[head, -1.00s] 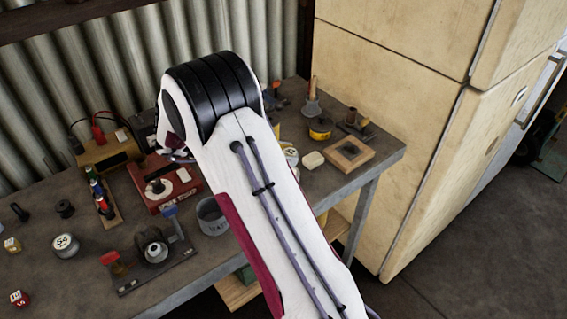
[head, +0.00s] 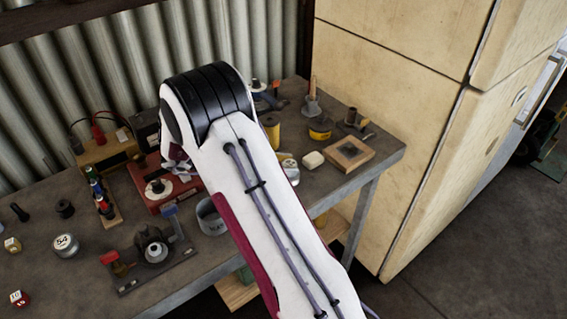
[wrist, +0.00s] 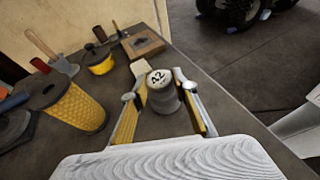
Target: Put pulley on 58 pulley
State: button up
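My gripper (wrist: 160,95) is open in the wrist view, its two yellow-sided fingers spread on either side of a small grey cylinder with a white top marked 42 (wrist: 161,82). I cannot tell whether either finger touches it. The cylinder stands upright on the bench and partly shows beside my arm in the head view (head: 290,172). A larger white-topped cylinder that seems marked 54 (head: 65,245) stands at the left of the bench. I can read no 58 on anything, and no pulley is clearly identifiable.
A yellow mesh cylinder (wrist: 72,103) stands left of my gripper. A pale block (wrist: 139,68), a yellow round case (wrist: 98,60) and a wooden block (wrist: 145,44) lie beyond. The bench edge is close on the right. A grey cup (head: 211,217) stands near the front edge.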

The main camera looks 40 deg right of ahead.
jog(key=o, duration=0.3)
jog(key=shift+o, duration=0.2)
jog(key=shift+r, duration=0.25)
jog(key=v, duration=1.2)
jog(key=shift+w+f, duration=0.1)
